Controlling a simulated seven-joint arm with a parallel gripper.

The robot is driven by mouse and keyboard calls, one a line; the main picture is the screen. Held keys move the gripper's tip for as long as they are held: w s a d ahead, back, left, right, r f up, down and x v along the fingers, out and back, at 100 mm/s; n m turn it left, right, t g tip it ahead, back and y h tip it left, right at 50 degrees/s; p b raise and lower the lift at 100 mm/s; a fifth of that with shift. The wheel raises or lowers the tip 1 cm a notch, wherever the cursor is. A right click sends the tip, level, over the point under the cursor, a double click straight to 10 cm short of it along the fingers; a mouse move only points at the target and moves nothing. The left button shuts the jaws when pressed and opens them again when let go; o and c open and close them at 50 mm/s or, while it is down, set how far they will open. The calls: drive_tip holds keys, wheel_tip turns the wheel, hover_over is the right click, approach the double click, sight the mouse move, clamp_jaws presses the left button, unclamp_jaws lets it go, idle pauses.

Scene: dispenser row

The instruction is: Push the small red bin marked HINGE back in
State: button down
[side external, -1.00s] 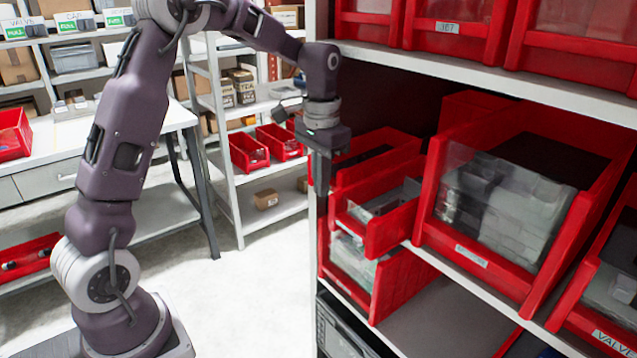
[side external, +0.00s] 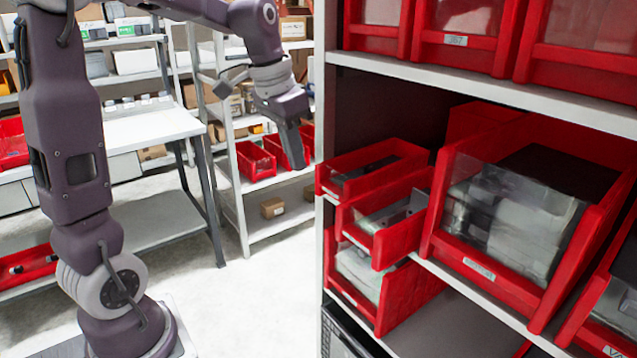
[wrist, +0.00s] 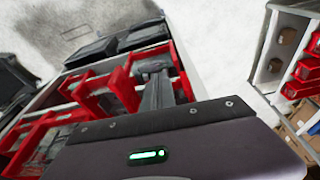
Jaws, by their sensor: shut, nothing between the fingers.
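Two small open red bins stand side by side at the left end of the shelf in the side external view: a far one (side external: 347,185) and a near one (side external: 392,240). Both stick out past the shelf edge, and both hold dark or grey parts. No HINGE marking is readable, so I cannot tell which one bears it. My gripper (side external: 296,158) is shut and empty, tilted, out in front and to the left of the far bin, apart from it in this view. In the wrist view its shut fingers (wrist: 155,88) point over red bins whose labels are hidden.
A large red bin with a clear front (side external: 478,262) stands right of the small bins. Another red bin (side external: 385,300) stands on the shelf below. A white shelf board (side external: 480,88) with red bins runs above. Open floor (side external: 265,290) lies to the left.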

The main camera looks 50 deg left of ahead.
sight(335, 187)
drive_tip(key=shift+t, duration=0.3)
drive_tip(key=x, duration=0.3)
drive_tip(key=w+x, duration=0.1)
drive_tip(key=x, duration=0.3)
drive_tip(key=w+x, duration=0.1)
drive_tip(key=x, duration=0.3)
drive_tip(key=shift+w+a+r, duration=0.1)
drive_tip(key=shift+a+r, duration=0.05)
drive_tip(key=shift+r, duration=0.15)
drive_tip(key=shift+w, duration=0.4)
drive_tip(key=w, duration=0.3)
drive_tip(key=shift+w, duration=0.15)
